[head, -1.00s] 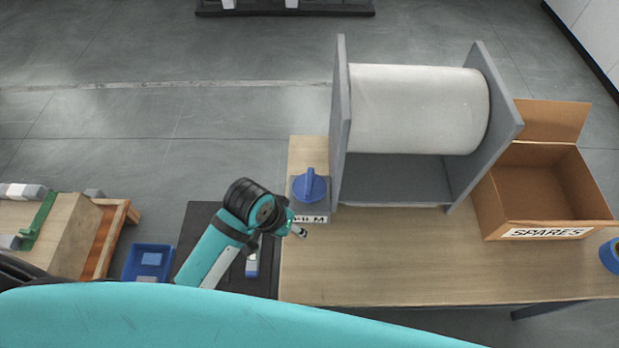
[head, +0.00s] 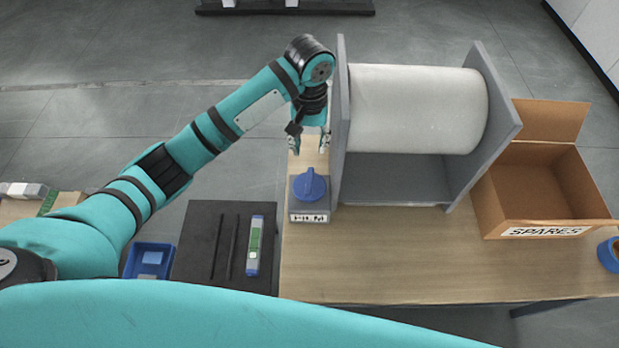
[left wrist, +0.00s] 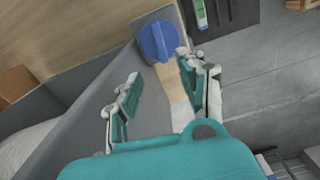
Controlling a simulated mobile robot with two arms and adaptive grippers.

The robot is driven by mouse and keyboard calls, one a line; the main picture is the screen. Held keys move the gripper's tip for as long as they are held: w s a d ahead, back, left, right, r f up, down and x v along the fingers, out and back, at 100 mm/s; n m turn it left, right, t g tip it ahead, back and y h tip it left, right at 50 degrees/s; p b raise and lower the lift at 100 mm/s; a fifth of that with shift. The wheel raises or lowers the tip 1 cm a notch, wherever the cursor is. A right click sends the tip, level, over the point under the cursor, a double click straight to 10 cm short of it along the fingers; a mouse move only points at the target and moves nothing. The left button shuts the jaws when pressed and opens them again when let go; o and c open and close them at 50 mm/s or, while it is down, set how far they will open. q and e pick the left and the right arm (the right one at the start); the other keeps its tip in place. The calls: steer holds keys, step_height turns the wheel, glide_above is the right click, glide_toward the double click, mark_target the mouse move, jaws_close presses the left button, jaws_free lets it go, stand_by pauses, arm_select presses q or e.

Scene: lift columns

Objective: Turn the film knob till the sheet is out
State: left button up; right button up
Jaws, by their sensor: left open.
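The blue film knob (head: 309,185) sits on a grey box with a FILM label (head: 309,217) at the table's left end. The knob's raised grip is tilted slightly. A white film roll (head: 418,108) hangs between two grey side plates; no sheet is seen hanging out. My left gripper (head: 309,146) is open and empty, just beyond the knob, with its fingers pointing down. In the left wrist view the knob (left wrist: 159,41) lies ahead of the open fingers (left wrist: 160,92), apart from them. My right gripper is not in view.
The near side plate (head: 341,120) stands close right of my left gripper. An open SPARES box (head: 545,190) is at the right, with a blue ring (head: 609,254) by it. A dark mat (head: 205,240) and blue bin (head: 149,260) are left. The front tabletop is clear.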

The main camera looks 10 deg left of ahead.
mark_target(309, 180)
arm_select(q)
step_height(309, 180, down, 16)
steer(key=shift+r, duration=0.2)
jaws_close()
stand_by(0.4)
